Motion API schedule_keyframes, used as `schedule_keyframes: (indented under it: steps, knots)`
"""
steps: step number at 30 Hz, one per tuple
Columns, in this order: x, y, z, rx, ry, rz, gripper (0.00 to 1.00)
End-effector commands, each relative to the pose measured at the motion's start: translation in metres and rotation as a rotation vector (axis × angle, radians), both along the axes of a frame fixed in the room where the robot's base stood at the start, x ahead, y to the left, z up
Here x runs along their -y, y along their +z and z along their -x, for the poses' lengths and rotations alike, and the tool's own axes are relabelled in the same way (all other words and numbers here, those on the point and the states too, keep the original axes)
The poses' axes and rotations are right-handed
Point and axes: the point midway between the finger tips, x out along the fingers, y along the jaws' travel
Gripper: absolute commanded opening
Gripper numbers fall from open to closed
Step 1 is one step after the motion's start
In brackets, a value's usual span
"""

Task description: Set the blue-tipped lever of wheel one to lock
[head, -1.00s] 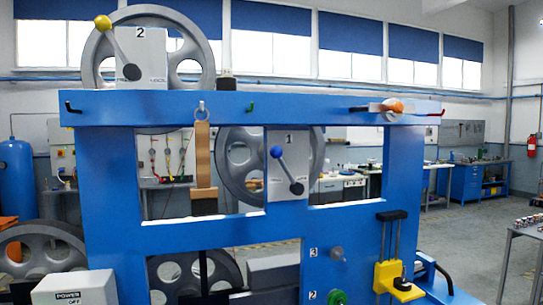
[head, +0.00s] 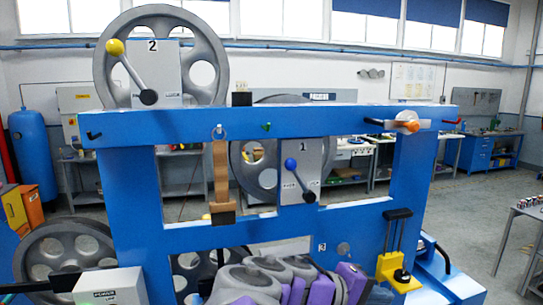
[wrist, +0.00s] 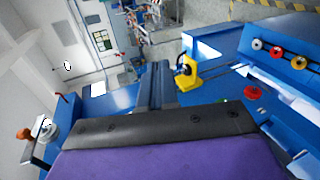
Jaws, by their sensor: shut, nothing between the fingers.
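Wheel one (head: 250,178) is a grey spoked wheel behind the blue frame, partly covered by a grey plate marked 1 (head: 306,160). Its lever has a blue ball tip (head: 290,163) and a dark pivot (head: 312,195). The lever tilts up and to the left from the pivot. The small labels on the plate are too small to read now. My gripper (wrist: 155,72) is shut and empty in the wrist view, its dark fingers pointing toward the blue frame. The purple and grey arm parts low in the head view are mine, below the lever and apart from it.
The blue frame's top beam (head: 340,118) runs above the lever, with an orange knob (head: 412,126) at right. A brown strap (head: 221,175) hangs left. Wheel two's yellow-tipped lever (head: 115,47) is upper left. A yellow block (head: 393,268) sits lower right.

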Motion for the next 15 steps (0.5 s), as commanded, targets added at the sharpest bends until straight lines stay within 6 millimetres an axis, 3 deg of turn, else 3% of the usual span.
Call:
schedule_keyframes:
  steps: [1,6,12,15]
  knots:
    - [-0.022,0.031,-0.022,0.024,0.064,0.072,0.00]
    - [-0.107,0.100,-0.076,0.127,0.280,0.286,0.00]
    - [-0.207,0.147,-0.104,0.228,0.491,0.449,0.00]
    - [-0.239,0.156,-0.108,0.258,0.552,0.492,0.00]
